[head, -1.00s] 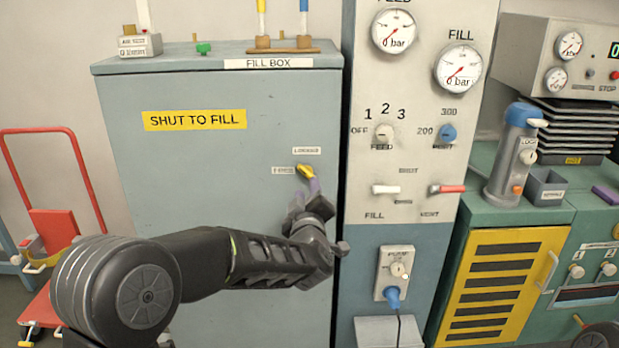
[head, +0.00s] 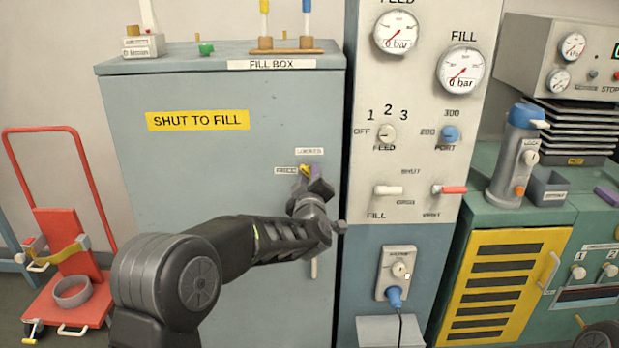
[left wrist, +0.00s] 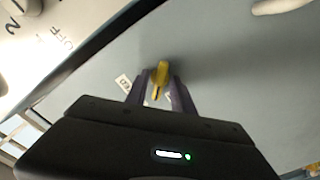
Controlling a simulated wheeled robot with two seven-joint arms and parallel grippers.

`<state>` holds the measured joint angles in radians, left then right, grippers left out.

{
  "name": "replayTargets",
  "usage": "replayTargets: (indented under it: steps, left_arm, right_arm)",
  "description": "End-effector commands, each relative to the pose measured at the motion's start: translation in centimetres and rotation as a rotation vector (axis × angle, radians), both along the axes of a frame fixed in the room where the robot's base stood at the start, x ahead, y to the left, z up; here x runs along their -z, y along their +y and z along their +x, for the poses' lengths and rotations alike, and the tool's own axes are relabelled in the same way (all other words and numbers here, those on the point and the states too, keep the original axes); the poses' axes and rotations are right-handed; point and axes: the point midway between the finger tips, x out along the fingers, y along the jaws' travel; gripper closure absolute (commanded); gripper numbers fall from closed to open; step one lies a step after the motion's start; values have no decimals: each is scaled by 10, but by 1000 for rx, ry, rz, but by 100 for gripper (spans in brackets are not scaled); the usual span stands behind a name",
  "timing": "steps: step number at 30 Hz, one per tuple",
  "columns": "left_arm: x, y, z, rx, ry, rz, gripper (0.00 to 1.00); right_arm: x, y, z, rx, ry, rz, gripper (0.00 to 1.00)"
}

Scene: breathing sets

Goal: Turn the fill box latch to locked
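The fill box (head: 215,200) is a grey cabinet with a shut front door. Its yellow latch (head: 305,169) is at the door's upper right, beside a "FREED" label on its left and below a "LOCKED" label (head: 309,151). My left gripper (head: 311,172) is at the latch and partly hides it in the head view. In the left wrist view the yellow latch (left wrist: 160,76) stands between the two purple fingers (left wrist: 158,88), with narrow gaps beside it. The fingers look open around it. The latch's exact angle is hard to tell. My right gripper is not in view.
A control panel (head: 415,170) with gauges and knobs stands close to the right of the box. A red hand truck (head: 65,260) stands at the left. Bottles in a wooden rack (head: 285,47) stand on top of the box.

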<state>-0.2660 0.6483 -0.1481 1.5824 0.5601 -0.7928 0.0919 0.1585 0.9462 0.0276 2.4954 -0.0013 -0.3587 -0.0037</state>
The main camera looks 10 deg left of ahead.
Motion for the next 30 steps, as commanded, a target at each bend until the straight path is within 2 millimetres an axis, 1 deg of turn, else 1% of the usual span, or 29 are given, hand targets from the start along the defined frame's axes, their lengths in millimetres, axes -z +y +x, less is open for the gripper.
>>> replayTargets:
  steps: [1, 10, 24, 30]
  left_arm:
    - [0, 0, 0, 0, 0, 0, 76]
    - [0, 0, 0, 0, 0, 0, 100]
    - [0, 0, 0, 0, 0, 2, 100]
    - [0, 0, 0, 1, 9, 31, 100]
  right_arm:
    - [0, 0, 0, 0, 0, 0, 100]
    - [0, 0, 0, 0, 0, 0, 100]
    - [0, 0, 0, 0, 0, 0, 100]
    - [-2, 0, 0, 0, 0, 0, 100]
